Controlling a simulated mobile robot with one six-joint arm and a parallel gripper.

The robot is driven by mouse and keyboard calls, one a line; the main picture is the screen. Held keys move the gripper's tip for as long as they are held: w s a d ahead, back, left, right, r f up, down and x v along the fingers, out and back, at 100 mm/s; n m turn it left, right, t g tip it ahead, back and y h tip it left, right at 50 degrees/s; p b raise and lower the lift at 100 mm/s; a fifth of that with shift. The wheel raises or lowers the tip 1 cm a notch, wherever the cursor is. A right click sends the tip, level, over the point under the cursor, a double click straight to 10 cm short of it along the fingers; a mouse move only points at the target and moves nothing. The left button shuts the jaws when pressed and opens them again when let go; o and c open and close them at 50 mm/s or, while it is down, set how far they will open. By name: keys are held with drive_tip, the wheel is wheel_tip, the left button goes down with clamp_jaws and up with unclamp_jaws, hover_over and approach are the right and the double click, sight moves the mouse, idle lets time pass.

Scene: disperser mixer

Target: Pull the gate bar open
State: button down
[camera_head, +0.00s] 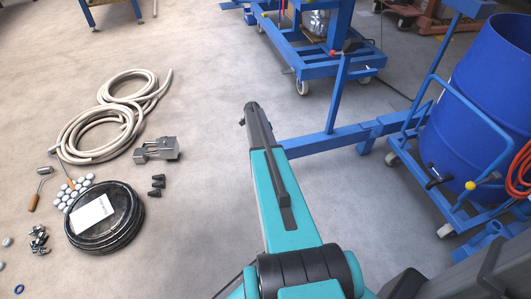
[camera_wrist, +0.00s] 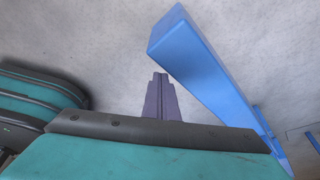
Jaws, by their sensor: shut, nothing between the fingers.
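The gate bar (camera_head: 325,143) is a blue square beam lying level above the floor, right of my arm in the head view. It joins the blue frame on its right; its left end is by my arm and partly hidden. In the wrist view the gate bar (camera_wrist: 205,70) runs slantwise, its end face towards the top. My gripper (camera_wrist: 161,77) shows there as narrow grey fingers, shut and empty, left of the bar with floor seen between them. I cannot tell whether any part of my arm touches the bar.
A blue drum (camera_head: 481,105) stands on a wheeled cart at right. A blue wheeled frame (camera_head: 325,65) stands behind the bar. Coiled hose (camera_head: 105,130), a grey metal block (camera_head: 157,149) and a black round stack (camera_head: 105,235) lie at left. Floor between hose and arm is mostly clear.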

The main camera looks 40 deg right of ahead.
idle(0.3)
drive_tip(key=shift+a, duration=0.15)
wheel_tip(320, 180, up, 9)
drive_tip(key=p, duration=0.1)
drive_tip(key=shift+s+r, duration=0.2)
drive_tip(key=shift+s, duration=0.05)
idle(0.6)
idle(0.4)
